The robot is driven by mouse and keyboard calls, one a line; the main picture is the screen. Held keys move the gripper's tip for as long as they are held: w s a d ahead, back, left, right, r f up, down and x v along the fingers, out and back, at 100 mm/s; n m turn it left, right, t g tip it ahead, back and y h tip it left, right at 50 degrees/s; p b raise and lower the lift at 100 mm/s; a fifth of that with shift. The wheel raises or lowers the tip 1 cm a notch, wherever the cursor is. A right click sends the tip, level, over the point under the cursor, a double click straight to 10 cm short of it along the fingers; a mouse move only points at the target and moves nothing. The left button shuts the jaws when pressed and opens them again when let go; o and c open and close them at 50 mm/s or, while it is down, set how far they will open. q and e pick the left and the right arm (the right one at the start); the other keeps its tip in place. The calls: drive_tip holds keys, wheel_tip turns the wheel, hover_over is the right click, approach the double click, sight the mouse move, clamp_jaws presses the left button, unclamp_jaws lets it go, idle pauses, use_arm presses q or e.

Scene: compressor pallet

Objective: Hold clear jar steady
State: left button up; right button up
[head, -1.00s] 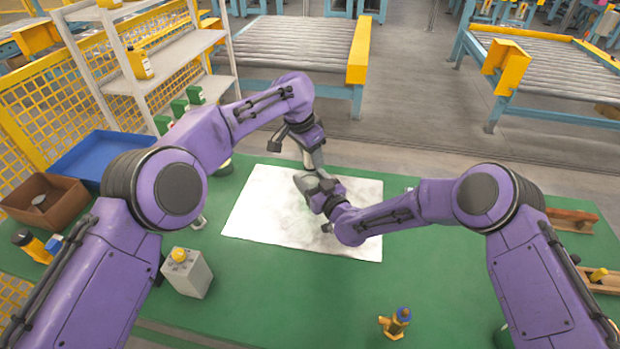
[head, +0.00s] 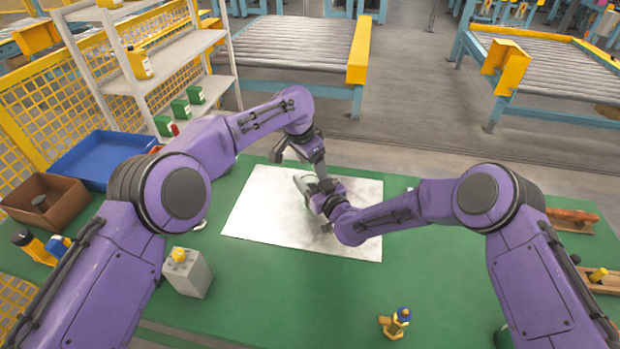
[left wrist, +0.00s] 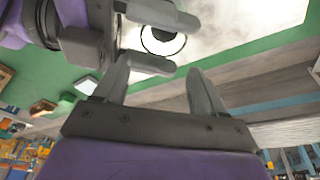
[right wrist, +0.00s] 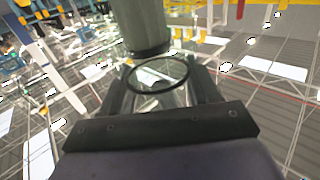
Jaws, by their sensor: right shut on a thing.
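The clear jar, with a dark ring at its mouth, sits between the fingers of my right gripper in the right wrist view (right wrist: 160,92). It also shows in the left wrist view (left wrist: 158,44). My right gripper (head: 306,186) is shut on the jar over the white sheet (head: 262,212). My left gripper (head: 319,172) is close beside it, with its fingers (left wrist: 157,75) apart and nothing seen between them. In the head view the grippers mostly hide the jar. A grey form stands just beyond the jar's mouth in the right wrist view.
A grey box with a yellow button (head: 187,272) and a yellow fitting with a blue cap (head: 396,323) stand on the green table (head: 300,300). A blue tray (head: 100,160) and a brown bin (head: 68,205) are at left. The table's front middle is clear.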

use_arm(q)
drive_tip(key=v, duration=1.2)
use_arm(e)
drive_tip(key=o, duration=1.2)
drive_tip(key=shift+o, duration=0.2)
drive_tip(key=v, duration=1.2)
